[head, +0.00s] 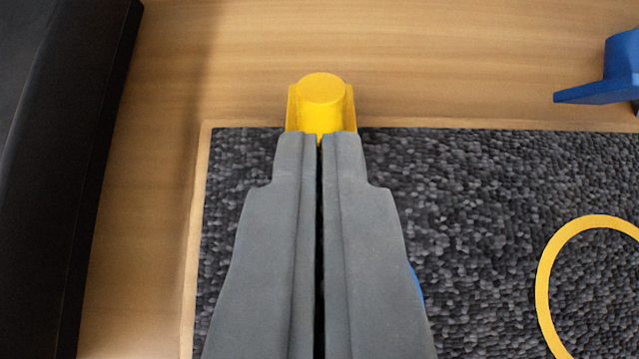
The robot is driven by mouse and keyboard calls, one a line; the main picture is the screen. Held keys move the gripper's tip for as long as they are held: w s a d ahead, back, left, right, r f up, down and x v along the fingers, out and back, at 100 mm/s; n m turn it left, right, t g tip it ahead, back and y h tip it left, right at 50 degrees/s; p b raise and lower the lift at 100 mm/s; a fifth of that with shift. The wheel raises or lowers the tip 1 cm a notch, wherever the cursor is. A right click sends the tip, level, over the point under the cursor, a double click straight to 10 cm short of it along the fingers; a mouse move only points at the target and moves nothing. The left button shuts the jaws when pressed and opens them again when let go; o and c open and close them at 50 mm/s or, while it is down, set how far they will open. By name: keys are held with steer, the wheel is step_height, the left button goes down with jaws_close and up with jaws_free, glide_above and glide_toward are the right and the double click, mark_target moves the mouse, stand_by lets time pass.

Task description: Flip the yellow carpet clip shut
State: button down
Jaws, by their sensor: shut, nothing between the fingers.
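The yellow carpet clip (322,95) is at the far edge of the dark carpet pad, near its left corner. Its rounded top and two side walls show. Its near part is hidden behind my fingertips. My gripper (320,140) is shut and empty, with its tips right at the near side of the clip in the picture. I cannot tell whether they touch it. I also cannot tell whether the clip's flap is up or down.
The speckled grey carpet pad (480,175) lies on a wooden surface (440,60). A yellow ring (543,285) lies on the pad at right. A blue piece (605,90) is at the upper right. A black object (60,150) runs along the left. A bit of blue shows beside my gripper.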

steer(key=shift+s, duration=0.85)
